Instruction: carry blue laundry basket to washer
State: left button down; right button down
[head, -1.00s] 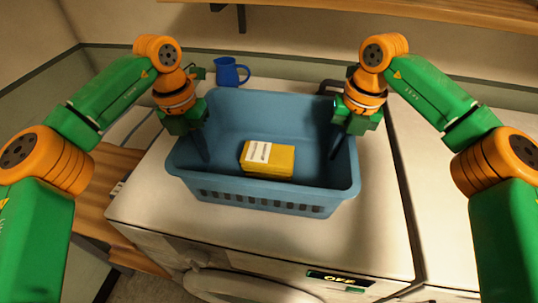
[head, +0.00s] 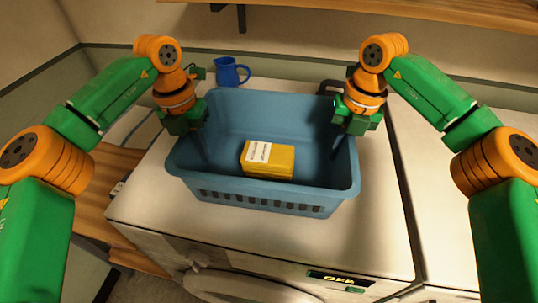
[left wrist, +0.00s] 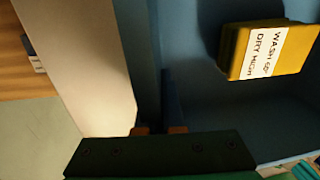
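The blue laundry basket (head: 262,195) stands on the white washer (head: 140,205), with a yellow box (head: 268,165) with a white label lying inside it. My left gripper (head: 199,147) is at the basket's left wall, with a dark finger on the inner side. In the left wrist view its finger bases sit either side of the basket wall (left wrist: 140,50), and it looks shut on that wall. My right gripper (head: 336,144) is at the right wall in the same way, also looking shut on it. The outer fingers are mostly hidden.
A blue jug (head: 231,72) stands behind the basket. A second white appliance (head: 470,195) adjoins on the right, past a dark gap. A wooden surface (head: 105,175) lies at the left. A wooden shelf (head: 400,12) hangs above at the back. The front display (head: 340,279) reads OFF.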

pick_arm(q)
jog(key=shift+r, duration=0.1)
pick_arm(e)
jog(key=shift+r, duration=0.1)
dwell(0.3)
